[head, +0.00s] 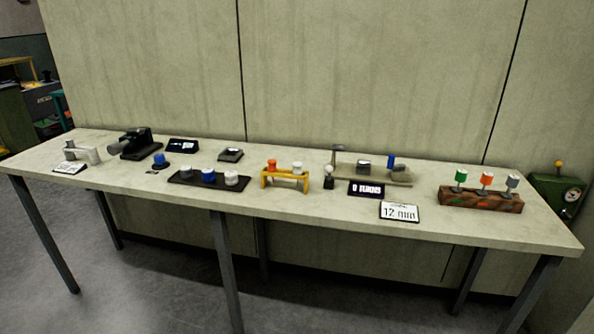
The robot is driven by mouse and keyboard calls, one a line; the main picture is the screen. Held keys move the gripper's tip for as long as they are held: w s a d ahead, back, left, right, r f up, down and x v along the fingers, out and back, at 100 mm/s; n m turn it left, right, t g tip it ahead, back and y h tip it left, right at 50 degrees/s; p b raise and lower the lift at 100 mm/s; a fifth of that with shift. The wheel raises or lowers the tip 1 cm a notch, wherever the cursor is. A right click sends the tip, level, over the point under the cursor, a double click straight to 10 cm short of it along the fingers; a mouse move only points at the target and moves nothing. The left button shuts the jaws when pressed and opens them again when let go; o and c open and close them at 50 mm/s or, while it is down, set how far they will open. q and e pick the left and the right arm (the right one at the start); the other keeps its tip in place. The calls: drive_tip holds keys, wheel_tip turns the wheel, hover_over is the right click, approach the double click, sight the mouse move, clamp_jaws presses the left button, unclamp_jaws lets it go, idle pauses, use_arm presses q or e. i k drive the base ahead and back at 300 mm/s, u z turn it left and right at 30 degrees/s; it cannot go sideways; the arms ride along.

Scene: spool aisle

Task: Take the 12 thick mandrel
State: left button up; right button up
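A brown wooden block (480,199) stands near the right end of the long table (330,203). Three upright pieces with cylindrical tops stand in it: a green one (460,176), an orange one (487,178) and a grey one (512,183). They look like mandrels. Any size marks on them are too small to read, so I cannot tell which is 12 thick. A white card (399,211) left of the block reads "12 mm". Neither of my grippers is in view.
A device (370,170) with a "0 TURNS" display (366,189) stands left of the block. Further left are a yellow rack (285,178), a dark tray (208,179) of spools, a black machine (136,143) and a white dispenser (82,152). A green machine (557,193) stands beyond the right end.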

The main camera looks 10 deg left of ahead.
sight(512, 181)
drive_tip(key=k, duration=0.5)
drive_tip(key=z, duration=0.7)
drive_tip(key=i, duration=1.85)
drive_tip(key=u, duration=0.2)
